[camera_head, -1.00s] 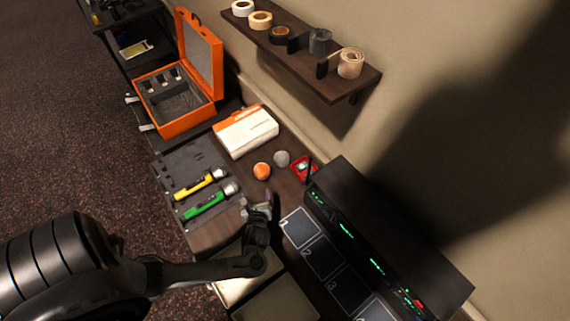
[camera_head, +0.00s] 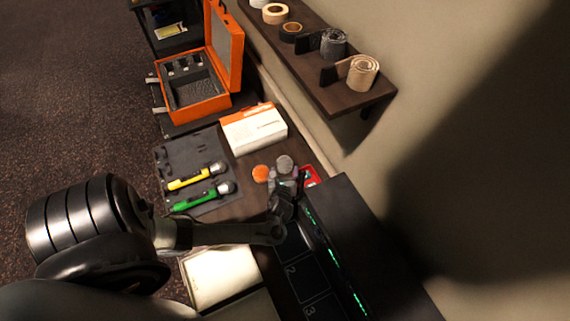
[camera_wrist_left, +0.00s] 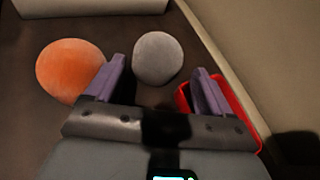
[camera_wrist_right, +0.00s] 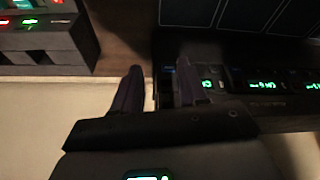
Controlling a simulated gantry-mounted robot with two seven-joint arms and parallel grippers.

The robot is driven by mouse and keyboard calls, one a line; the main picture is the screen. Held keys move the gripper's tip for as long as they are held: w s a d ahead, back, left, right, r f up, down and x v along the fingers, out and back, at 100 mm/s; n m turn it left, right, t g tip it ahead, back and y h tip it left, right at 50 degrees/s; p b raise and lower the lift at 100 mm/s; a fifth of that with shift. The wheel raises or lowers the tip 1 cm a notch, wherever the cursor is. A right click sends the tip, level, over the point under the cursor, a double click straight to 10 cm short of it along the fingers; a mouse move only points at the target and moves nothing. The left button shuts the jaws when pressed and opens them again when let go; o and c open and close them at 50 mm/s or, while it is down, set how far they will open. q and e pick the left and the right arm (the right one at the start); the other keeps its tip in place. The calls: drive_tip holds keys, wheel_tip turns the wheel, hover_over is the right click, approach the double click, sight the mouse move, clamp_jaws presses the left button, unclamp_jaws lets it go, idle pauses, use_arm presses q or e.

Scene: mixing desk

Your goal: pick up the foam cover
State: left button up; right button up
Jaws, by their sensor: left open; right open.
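Two round foam covers stand on the dark desk: an orange one (camera_head: 261,173) and a grey one (camera_head: 284,163). In the left wrist view the grey cover (camera_wrist_left: 158,58) lies just ahead of the gap between the purple fingers. The orange cover (camera_wrist_left: 69,69) is left of the left finger, partly hidden by it. My left gripper (camera_head: 284,184) is open and empty, close in front of the grey cover. My right gripper (camera_wrist_right: 160,68) is open and empty, and shows only in the right wrist view, by lit equipment.
A small red tray (camera_wrist_left: 222,104) sits beside the right finger. A white and orange box (camera_head: 254,128) stands behind the covers. A foam tray (camera_head: 178,157) holds a yellow and a green microphone at left. A black rack unit (camera_head: 345,235) and the wall bound the right side.

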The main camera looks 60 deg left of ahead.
sight(284, 167)
use_arm(q)
drive_tip(key=shift+b+x, duration=0.6)
drive_tip(key=shift+x, duration=2.1)
drive_tip(key=shift+s+a+r, duration=0.15)
drive_tip(key=shift+r, duration=0.05)
drive_tip(key=shift+c, duration=0.3)
drive_tip(key=c, duration=0.7)
